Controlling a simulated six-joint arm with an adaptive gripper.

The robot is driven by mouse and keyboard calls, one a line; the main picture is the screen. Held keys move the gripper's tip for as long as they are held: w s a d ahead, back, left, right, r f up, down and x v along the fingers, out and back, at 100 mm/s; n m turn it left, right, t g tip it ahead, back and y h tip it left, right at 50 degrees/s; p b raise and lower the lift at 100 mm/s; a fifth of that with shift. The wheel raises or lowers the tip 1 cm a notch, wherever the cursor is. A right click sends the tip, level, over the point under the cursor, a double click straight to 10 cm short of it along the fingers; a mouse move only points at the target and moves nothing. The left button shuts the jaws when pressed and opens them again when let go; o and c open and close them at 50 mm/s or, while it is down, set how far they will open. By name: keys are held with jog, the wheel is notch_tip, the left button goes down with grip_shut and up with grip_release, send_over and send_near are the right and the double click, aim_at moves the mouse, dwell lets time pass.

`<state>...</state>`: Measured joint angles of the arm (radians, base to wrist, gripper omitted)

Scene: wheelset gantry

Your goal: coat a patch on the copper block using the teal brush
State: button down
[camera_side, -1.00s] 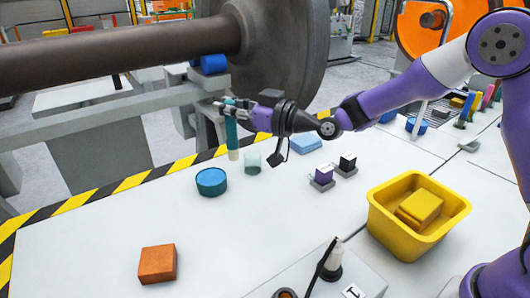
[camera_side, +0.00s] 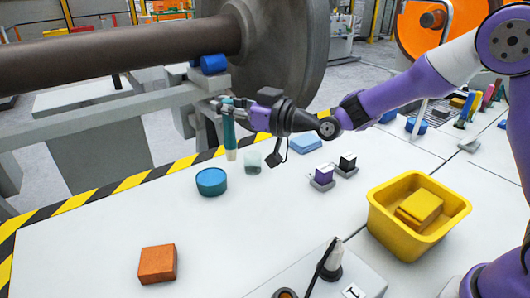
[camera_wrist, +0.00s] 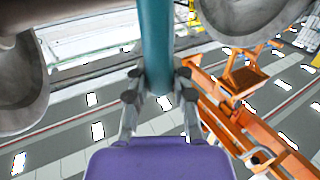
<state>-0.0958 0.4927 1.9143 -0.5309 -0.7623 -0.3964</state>
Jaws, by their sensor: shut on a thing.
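The copper block (camera_side: 157,265) lies on the white table at the front left in the side view. My gripper (camera_side: 228,105) is shut on the teal brush (camera_side: 229,133) and holds it upright, pale tip down, above the table behind the blue round container. The brush handle also shows between the fingers in the wrist view (camera_wrist: 155,45). The gripper is far behind and to the right of the copper block. The copper block is not in the wrist view.
A blue round container (camera_side: 211,182) and a small translucent cup (camera_side: 252,162) stand near the brush. A yellow bin (camera_side: 385,225) with yellow blocks is at the right. A big wheel and axle (camera_side: 120,58) stand behind.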

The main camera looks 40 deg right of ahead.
dwell(0.4)
jog(key=d+f+x, duration=0.1)
jog(key=x, duration=0.6)
jog(key=shift+w+a+f, duration=0.1)
jog(key=shift+w+f, duration=0.05)
jog(key=shift+f, duration=1.3)
jog(key=shift+w+a+f, duration=0.1)
jog(key=shift+w+f, duration=0.05)
jog(key=shift+f, duration=1.95)
notch_tip(320, 180, up, 7)
jog(key=shift+r, duration=0.1)
